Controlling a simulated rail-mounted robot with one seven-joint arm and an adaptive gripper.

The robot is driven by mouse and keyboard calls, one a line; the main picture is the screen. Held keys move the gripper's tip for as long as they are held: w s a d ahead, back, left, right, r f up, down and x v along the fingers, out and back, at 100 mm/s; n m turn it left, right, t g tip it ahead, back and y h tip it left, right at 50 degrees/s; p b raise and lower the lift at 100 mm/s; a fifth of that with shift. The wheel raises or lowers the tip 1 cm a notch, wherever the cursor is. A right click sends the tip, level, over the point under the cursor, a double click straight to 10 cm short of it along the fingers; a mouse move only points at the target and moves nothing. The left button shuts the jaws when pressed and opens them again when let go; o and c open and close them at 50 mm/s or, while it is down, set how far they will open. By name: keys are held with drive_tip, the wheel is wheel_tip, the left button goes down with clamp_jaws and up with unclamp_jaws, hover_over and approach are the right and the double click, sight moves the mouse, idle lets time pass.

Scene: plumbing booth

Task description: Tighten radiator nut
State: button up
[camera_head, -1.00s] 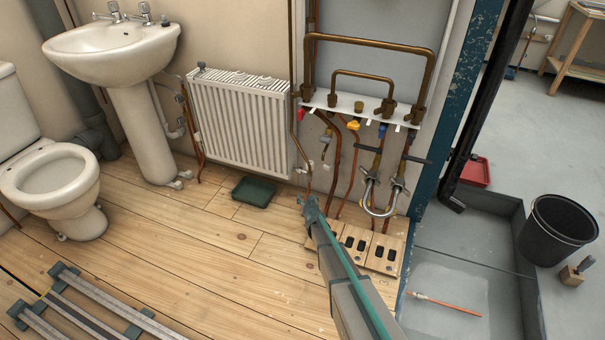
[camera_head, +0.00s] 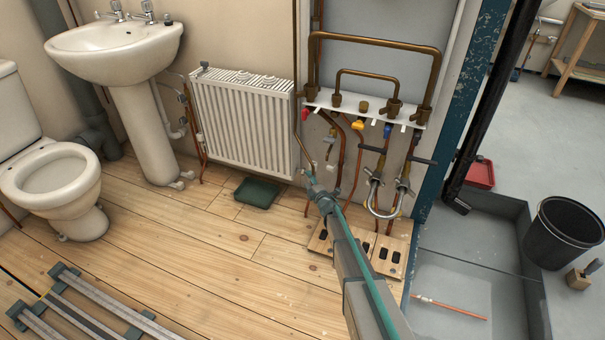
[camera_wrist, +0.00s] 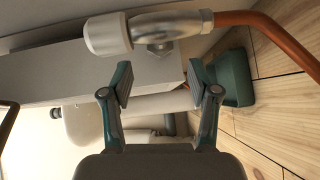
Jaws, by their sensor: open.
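The white radiator (camera_head: 240,118) hangs on the wall, and part of it shows pale in the wrist view (camera_wrist: 85,75). In the wrist view a metal valve body (camera_wrist: 175,25) has a white cap (camera_wrist: 107,35) on one end and a copper pipe (camera_wrist: 275,30) on the other. A hexagonal metal nut (camera_wrist: 160,48) sits between the valve and the radiator. My gripper (camera_wrist: 160,82) is open and empty, its fingertips short of the nut, one to each side of it in the picture. In the head view my gripper (camera_head: 312,178) is by the radiator's lower right; the nut cannot be made out there.
Copper pipes and a manifold (camera_head: 365,108) are right of the radiator.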

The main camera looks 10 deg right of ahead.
sight(304, 174)
drive_tip(key=b+x, duration=0.1)
drive_tip(key=x, duration=0.6)
drive_tip(key=shift+f+b, duration=0.1)
drive_tip(key=shift+b, duration=0.2)
drive_tip(key=shift+w+a, duration=0.1)
drive_tip(key=shift+w, duration=0.25)
drive_tip(key=shift+c, duration=0.3)
clamp_jaws()
drive_tip(key=b, duration=0.4)
drive_tip(key=shift+f+n+t, duration=0.25)
drive_tip(key=shift+n+t, duration=0.05)
drive_tip(key=shift+t, duration=0.1)
drive_tip(key=shift+r+b, duration=0.35)
drive_tip(key=shift+b, duration=0.35)
drive_tip(key=shift+o, duration=0.3)
unclamp_jaws()
drive_tip(key=shift+s, duration=0.1)
